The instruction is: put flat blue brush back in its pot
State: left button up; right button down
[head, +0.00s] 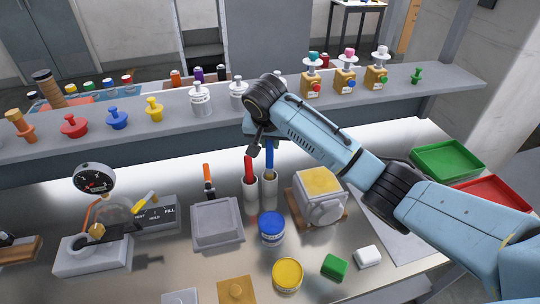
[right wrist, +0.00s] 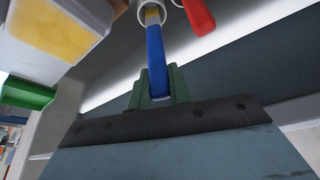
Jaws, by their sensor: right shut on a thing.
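The flat blue brush (head: 269,156) is upright over the right one of two pale, narrow pots (head: 269,190). My right gripper (right wrist: 157,90) is shut on its blue handle (right wrist: 155,50), and its green fingers show on both sides of it. The brush's tan lower part lines up with the pot's mouth in the right wrist view (right wrist: 150,12); I cannot tell how deep it is inside. A red brush (head: 250,168) stands in the left pot (head: 251,195). My left gripper is not in view.
A grey shelf (head: 180,110) with colored knobs and dispensers runs behind the pots. A grey box (head: 217,222) stands left, a yellow-topped block (head: 320,182) right. Blue (head: 272,228) and yellow (head: 287,274) tins stand in front. Green (head: 447,160) and red trays lie far right.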

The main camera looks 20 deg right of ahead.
aim_at(269, 151)
notch_tip(269, 151, down, 5)
dwell(0.4)
jog(key=c, duration=1.3)
grip_release()
jog(key=shift+f, duration=0.1)
jog(key=v, duration=1.2)
jog(key=shift+p, duration=0.3)
jog(key=shift+a, duration=0.1)
